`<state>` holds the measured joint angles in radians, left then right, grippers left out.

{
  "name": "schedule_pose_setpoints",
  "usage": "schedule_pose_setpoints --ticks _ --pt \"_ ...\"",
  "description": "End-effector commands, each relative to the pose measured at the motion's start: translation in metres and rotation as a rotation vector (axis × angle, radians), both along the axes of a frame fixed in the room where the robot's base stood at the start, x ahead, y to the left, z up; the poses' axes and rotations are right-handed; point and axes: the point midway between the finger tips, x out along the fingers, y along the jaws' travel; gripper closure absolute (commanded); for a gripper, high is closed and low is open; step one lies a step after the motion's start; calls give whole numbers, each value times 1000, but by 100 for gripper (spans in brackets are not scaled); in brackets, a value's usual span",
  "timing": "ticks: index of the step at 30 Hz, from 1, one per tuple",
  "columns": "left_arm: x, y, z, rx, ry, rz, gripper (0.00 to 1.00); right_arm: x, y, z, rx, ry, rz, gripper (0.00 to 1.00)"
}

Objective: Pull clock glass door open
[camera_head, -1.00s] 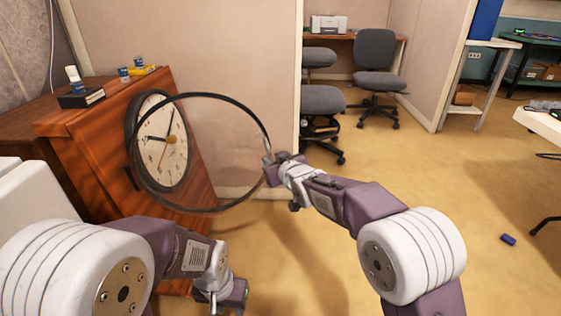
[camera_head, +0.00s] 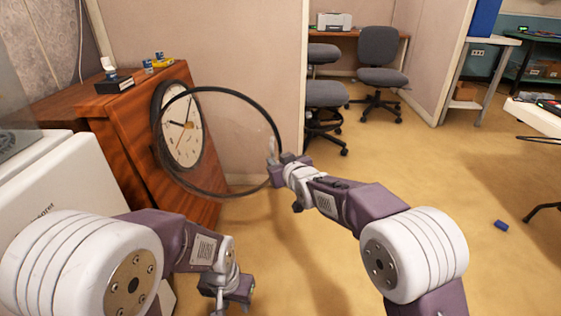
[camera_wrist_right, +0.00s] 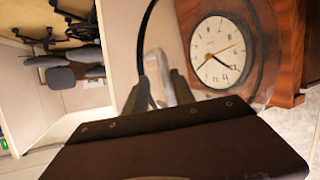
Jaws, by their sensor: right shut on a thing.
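The clock (camera_head: 183,130) has a white face and dark rim, set in the front of a reddish wooden cabinet (camera_head: 128,140). Its round glass door (camera_head: 232,127), a dark ring with clear glass, stands swung out to the right of the face. My right gripper (camera_head: 274,163) is shut on the door's right edge. In the right wrist view my right gripper (camera_wrist_right: 163,90) has the dark ring between its fingers, with the clock face (camera_wrist_right: 217,52) beyond. My left gripper (camera_head: 238,290) hangs low in front of the cabinet; its fingers are too unclear to judge.
Small items (camera_head: 115,84) lie on the cabinet top. A white machine (camera_head: 55,190) stands at the left. A partition wall (camera_head: 225,50) is behind the clock. Office chairs (camera_head: 379,70) stand further back. The carpet to the right is open, with a small blue object (camera_head: 501,225) on it.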

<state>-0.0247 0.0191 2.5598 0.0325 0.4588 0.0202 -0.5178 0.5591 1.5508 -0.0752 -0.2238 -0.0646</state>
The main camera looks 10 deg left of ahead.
Motion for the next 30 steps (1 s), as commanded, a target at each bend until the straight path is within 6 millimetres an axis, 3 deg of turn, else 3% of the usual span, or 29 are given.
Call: schedule_pose_setpoints --ticks 2,3,19,30 --pt "0 0 0 0 0 0 64 -6 11 0 -8 -8 25 100" --pt "0 0 0 0 0 0 64 -6 11 0 -7 -7 24 66" --pt "0 0 3 0 0 0 64 -9 8 4 -4 -6 23 66" --pt "0 0 29 0 0 0 64 -61 -30 28 1 -6 14 66"
